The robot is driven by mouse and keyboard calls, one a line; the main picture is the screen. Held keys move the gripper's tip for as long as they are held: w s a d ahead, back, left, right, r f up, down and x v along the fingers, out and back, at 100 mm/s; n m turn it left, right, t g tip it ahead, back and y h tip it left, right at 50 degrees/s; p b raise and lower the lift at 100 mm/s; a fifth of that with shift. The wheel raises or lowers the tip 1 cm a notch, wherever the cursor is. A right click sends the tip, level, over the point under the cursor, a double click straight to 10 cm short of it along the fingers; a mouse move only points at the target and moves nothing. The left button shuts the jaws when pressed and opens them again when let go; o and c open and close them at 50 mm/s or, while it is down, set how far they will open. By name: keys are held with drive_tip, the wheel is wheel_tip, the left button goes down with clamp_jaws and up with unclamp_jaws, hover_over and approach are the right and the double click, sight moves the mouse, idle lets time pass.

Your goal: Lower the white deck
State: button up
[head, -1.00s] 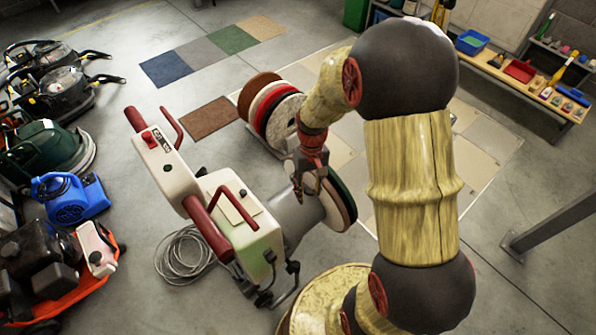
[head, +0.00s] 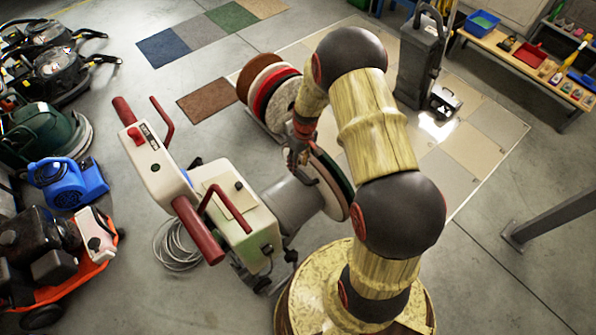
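The white floor machine (head: 236,212) lies tipped back, with red grips on its handle (head: 152,158). Its round deck (head: 328,203) is raised on edge at the right end of the grey motor housing (head: 293,203). Layered pale, green and dark red bands show at the deck's rim. My gripper (head: 293,160) is at the upper left edge of the deck, pointing down. It looks close to or touching the rim, but contact is unclear. Its fingers are small and partly merged with the deck, so their opening cannot be told.
A rack of round pads (head: 270,92) stands just behind my gripper. A grey upright machine (head: 420,60) stands at the back, near a bench (head: 520,62). A coiled cable (head: 178,245) lies left of the machine. Several machines line the left side.

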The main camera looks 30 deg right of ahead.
drive_tip(key=f, duration=0.4)
drive_tip(key=shift+a+f+b, duration=0.2)
drive_tip(key=shift+f+b, duration=0.1)
drive_tip(key=shift+b, duration=0.1)
drive_tip(key=shift+c, duration=0.7)
drive_tip(key=c, duration=0.7)
clamp_jaws()
